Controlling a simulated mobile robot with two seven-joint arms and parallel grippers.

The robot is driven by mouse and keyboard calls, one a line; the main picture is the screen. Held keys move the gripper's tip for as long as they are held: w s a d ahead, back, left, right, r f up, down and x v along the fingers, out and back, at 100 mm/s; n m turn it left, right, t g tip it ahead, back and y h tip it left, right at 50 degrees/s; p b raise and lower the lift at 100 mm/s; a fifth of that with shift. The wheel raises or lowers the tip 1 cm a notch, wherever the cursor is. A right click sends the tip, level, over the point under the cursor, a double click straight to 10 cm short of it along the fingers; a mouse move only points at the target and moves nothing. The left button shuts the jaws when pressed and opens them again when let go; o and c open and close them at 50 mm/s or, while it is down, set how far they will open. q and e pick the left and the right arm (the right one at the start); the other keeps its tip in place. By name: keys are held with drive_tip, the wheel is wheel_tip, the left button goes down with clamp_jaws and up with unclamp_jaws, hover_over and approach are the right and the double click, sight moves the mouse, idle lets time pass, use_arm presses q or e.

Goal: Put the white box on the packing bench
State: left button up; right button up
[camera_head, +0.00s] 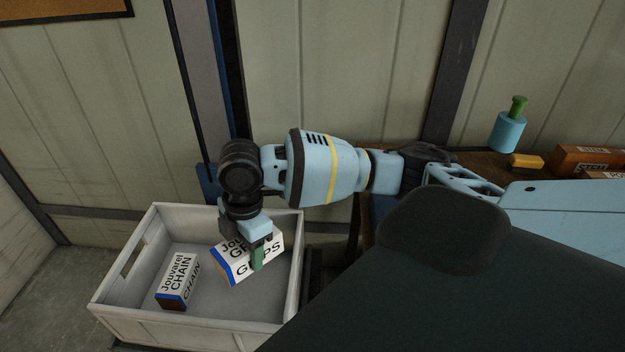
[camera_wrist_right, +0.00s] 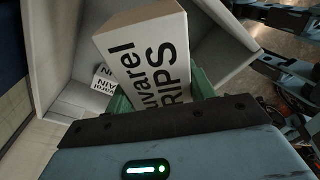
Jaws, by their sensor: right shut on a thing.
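A white box with a blue edge, lettered "Jouvarel GRIPS" (camera_head: 232,262), is in the grip of my right gripper (camera_head: 257,256). It is tilted and is at the right side inside a light grey crate (camera_head: 200,332). In the right wrist view the same white box (camera_wrist_right: 148,62) fills the space between the green fingers of the right gripper (camera_wrist_right: 160,97). I cannot tell whether the box touches the crate floor. A brown wooden bench top (camera_head: 487,166) shows at the right, partly hidden behind my arm; I cannot tell whether it is the packing bench. My left gripper is not in view.
A second white box, lettered "Jouvarel CHAIN" (camera_head: 176,279), stands in the crate's left part. On the bench top are a blue bottle with a green top (camera_head: 508,131), a yellow block (camera_head: 526,161) and orange boxes (camera_head: 585,158). A wall and dark posts stand behind.

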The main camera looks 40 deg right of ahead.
drive_tip(key=m, duration=0.2)
drive_tip(key=s+m, duration=0.1)
drive_tip(key=m, duration=0.1)
drive_tip(key=shift+s+a+r+m+t, duration=0.1)
drive_tip(key=shift+s+r+m+t, duration=0.1)
drive_tip(key=shift+m+t, duration=0.15)
drive_tip(key=m, duration=0.2)
drive_tip(key=s+m+b, duration=0.1)
drive_tip(key=m, duration=0.1)
drive_tip(key=shift+s+r+m, duration=0.15)
drive_tip(key=shift+s+m, duration=0.05)
drive_tip(key=shift+m, duration=0.05)
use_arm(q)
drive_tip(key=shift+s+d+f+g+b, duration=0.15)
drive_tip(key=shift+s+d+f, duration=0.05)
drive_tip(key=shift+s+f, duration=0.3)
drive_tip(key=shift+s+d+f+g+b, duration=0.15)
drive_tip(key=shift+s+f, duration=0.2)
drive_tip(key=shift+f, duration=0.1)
use_arm(e)
drive_tip(key=s+m, duration=0.1)
drive_tip(key=m, duration=0.4)
drive_tip(key=s+m+h, duration=0.1)
drive_tip(key=m, duration=0.2)
drive_tip(key=shift+s+r+t, duration=0.35)
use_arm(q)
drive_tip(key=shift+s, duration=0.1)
use_arm(e)
drive_tip(key=shift+s, duration=0.1)
